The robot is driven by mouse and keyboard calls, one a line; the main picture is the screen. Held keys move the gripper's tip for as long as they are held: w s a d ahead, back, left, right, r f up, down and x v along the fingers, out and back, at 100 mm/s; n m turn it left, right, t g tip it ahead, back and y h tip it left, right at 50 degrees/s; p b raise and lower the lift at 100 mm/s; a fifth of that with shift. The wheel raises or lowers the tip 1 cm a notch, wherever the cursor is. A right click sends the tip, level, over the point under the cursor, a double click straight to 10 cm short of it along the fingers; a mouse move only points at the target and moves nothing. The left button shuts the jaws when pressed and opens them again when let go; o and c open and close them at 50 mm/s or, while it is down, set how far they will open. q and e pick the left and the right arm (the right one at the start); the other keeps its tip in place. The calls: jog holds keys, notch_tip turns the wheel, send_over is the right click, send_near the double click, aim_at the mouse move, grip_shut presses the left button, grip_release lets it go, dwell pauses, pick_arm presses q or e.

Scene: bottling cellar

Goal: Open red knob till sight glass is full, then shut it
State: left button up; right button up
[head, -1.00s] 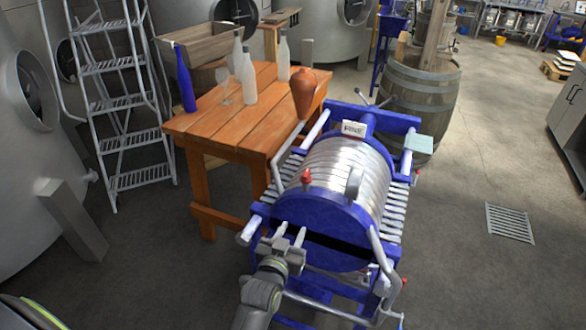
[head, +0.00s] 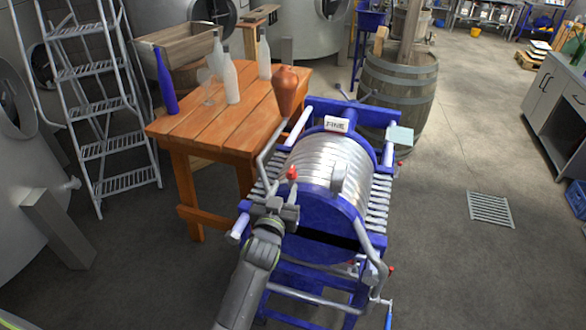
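A blue-framed plate filter (head: 325,222) with a silver ribbed drum stands in the middle. A red knob (head: 291,173) sits on the upper left of its blue front plate. A small red knob (head: 391,269) shows on the pipe at the lower right. My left gripper (head: 282,200) is just below the upper-left knob in the picture, fingers apart and empty; I cannot tell if it touches the filter. A short pale grey cylinder (head: 338,178) stands at the front plate's top; I cannot tell whether it is the sight glass. No fill level is readable. My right gripper is out of view.
A wooden table (head: 205,130) with a blue bottle (head: 165,80), pale bottles (head: 230,82) and a glass stands left of the filter. A brown vessel (head: 286,92) is near its right edge. A barrel (head: 397,92) stands behind. The floor at right is clear around a drain grate (head: 490,209).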

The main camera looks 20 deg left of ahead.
aim_at(293, 166)
pick_arm(q)
jog(key=w+b, duration=0.1)
jog(key=w, duration=0.2)
jog(key=w+b, duration=0.2)
jog(key=w, duration=0.1)
jog(key=w+b, duration=0.2)
jog(key=w, duration=0.1)
jog(key=shift+w+a+f, duration=0.1)
jog(key=shift+a+f, duration=0.15)
jog(key=shift+w+r+b, duration=0.1)
jog(key=shift+w+b, duration=0.2)
jog(key=shift+w, duration=0.25)
jog(key=shift+r, duration=0.1)
grip_shut()
